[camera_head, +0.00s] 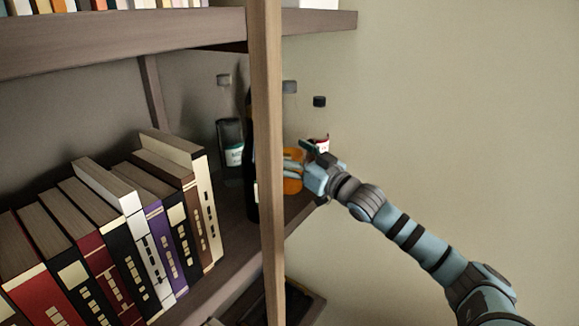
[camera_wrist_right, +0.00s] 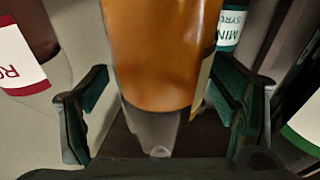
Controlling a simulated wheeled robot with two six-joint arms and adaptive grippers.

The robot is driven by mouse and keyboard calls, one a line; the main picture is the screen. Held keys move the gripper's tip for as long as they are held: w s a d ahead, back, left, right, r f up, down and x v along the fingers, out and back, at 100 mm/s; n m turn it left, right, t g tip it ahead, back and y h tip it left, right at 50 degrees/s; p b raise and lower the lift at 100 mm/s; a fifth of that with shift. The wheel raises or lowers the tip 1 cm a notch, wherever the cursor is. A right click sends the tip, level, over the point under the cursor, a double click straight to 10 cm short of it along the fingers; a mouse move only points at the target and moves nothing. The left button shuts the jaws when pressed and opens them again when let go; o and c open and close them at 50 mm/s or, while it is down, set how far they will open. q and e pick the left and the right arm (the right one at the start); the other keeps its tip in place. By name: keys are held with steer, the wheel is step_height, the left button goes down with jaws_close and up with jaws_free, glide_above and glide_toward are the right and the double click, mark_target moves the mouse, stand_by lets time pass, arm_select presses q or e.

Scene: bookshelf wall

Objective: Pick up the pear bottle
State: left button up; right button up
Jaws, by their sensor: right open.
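An amber-orange bottle (camera_head: 293,172) stands on the shelf, partly behind the wooden post. It fills the middle of the right wrist view (camera_wrist_right: 160,55). No label shows on it, so I cannot read whether it says pear. My right gripper (camera_head: 303,165) is at this bottle. In the right wrist view my right gripper (camera_wrist_right: 160,105) is open, with one finger on each side of the bottle and a visible gap at both sides. My left gripper is not in view.
A teal-labelled mint syrup bottle (camera_head: 233,155), a dark bottle (camera_head: 250,165) and a red-labelled bottle (camera_wrist_right: 20,62) stand close around. A green-labelled bottle (camera_wrist_right: 305,125) is at the right wrist view's edge. The post (camera_head: 268,130) and books (camera_head: 110,230) are to the left.

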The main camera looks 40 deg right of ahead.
steer(key=shift+r, duration=0.1)
steer(key=shift+c, duration=0.8)
steer(key=shift+r, duration=0.1)
jaws_close()
